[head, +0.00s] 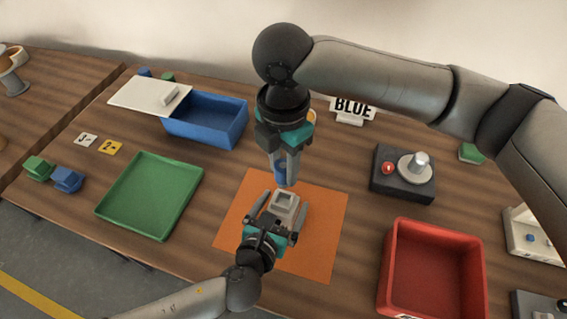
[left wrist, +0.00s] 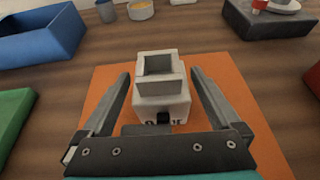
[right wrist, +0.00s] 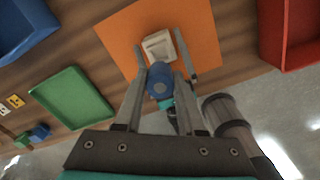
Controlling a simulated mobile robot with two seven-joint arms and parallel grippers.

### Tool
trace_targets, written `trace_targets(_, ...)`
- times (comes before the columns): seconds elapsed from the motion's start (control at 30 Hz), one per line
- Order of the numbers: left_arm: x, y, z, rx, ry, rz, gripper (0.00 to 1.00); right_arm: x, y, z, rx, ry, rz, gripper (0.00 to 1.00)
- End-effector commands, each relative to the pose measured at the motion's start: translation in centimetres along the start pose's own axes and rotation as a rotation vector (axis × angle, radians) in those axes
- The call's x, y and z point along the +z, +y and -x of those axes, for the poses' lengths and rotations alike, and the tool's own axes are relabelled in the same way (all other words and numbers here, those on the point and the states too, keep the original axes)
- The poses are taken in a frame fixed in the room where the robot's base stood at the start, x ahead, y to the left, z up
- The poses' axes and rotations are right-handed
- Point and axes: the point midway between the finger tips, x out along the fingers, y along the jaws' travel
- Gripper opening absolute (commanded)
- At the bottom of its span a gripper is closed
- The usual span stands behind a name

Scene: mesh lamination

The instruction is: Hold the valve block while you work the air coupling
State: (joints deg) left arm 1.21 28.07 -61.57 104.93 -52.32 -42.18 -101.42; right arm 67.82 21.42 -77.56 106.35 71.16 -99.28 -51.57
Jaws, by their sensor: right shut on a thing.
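The valve block (head: 287,199), a pale grey block with a square opening on top, stands on the orange mat (head: 327,225). In the left wrist view the block (left wrist: 161,98) sits between the fingers of my left gripper (left wrist: 163,88), which is open with a gap on both sides. My right gripper (head: 285,166) points down just behind the block, shut on the blue air coupling (head: 280,174). The coupling (right wrist: 160,78) shows between its fingers in the right wrist view, near the block. Whether the coupling touches the block I cannot tell.
A green tray (head: 105,208) and a blue bin (head: 207,138) with a white lid beside it lie left. A red bin (head: 388,270) and a dark box with a red button (head: 389,168) stand right. A BLUE sign (head: 352,107) stands behind.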

Motion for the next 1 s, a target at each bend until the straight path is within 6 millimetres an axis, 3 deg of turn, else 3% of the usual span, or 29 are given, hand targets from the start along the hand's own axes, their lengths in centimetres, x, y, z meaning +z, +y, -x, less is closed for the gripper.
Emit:
trace_targets(0.37, 0.0, 0.0, 0.7, -0.002, 0.0, 0.0, 1.0, 0.0, 0.0, 0.0, 0.0, 0.0, 0.0, 0.0)
trace_targets(0.57, -0.1, -0.1, 3.5, -0.003, 0.002, 0.001, 1.0, 0.0, 0.0, 0.0, 0.0, 0.0, 0.0, 0.0)
trace_targets(0.8, -0.2, -0.1, 8.4, -0.002, 0.005, 0.0, 1.0, 0.0, 0.0, 0.0, 0.0, 0.0, 0.0, 0.0)
trace_targets(1.0, -0.1, 0.0, 11.1, -0.001, 0.002, 0.0, 1.0, 0.0, 0.0, 0.0, 0.0, 0.0, 0.0, 0.0)
